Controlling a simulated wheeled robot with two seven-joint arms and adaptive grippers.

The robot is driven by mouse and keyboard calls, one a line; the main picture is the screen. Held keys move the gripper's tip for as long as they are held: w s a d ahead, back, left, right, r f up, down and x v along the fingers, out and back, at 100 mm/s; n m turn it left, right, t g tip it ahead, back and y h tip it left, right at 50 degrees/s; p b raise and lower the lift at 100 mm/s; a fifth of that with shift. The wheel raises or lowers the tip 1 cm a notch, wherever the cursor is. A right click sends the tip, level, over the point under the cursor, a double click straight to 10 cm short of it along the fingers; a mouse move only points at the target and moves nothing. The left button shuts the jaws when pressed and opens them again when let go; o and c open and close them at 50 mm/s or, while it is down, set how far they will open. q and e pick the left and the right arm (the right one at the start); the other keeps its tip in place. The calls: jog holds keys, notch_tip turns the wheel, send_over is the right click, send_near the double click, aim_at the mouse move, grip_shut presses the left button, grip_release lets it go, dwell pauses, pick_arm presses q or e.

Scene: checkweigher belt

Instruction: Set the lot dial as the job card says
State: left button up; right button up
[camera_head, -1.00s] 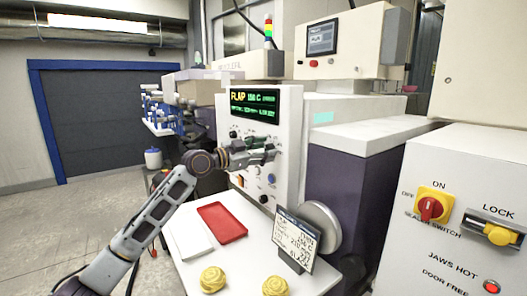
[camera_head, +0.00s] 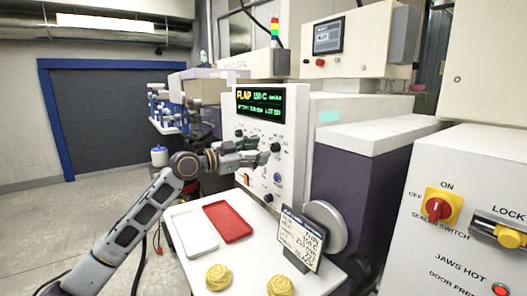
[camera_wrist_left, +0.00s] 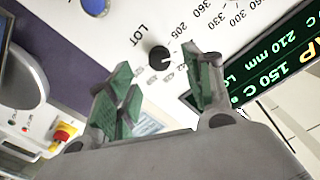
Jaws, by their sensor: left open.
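The lot dial (camera_wrist_left: 160,58) is a small round black knob with a pale pointer mark, under the printed word LOT in the left wrist view. My left gripper (camera_wrist_left: 165,85) is open, with green-padded fingers to either side of the dial in that view; I see no contact. In the head view my left gripper (camera_head: 262,156) is in front of the white control panel (camera_head: 296,120) and hides part of its knobs. The job card (camera_head: 300,240) stands tilted on the white table; its small print is hard to read. My right gripper is not in view.
The green and yellow display (camera_head: 260,104) is above the knobs. A blue button (camera_head: 277,179) is lower on the panel. A red tray (camera_head: 228,222) and two yellow coils (camera_head: 219,277) rest on the table. A red sealer switch (camera_head: 437,208) is on the right cabinet.

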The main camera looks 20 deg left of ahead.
pick_arm(q)
jog(key=v, duration=0.7)
dwell(0.4)
dwell(0.4)
jog(key=shift+s, duration=0.1)
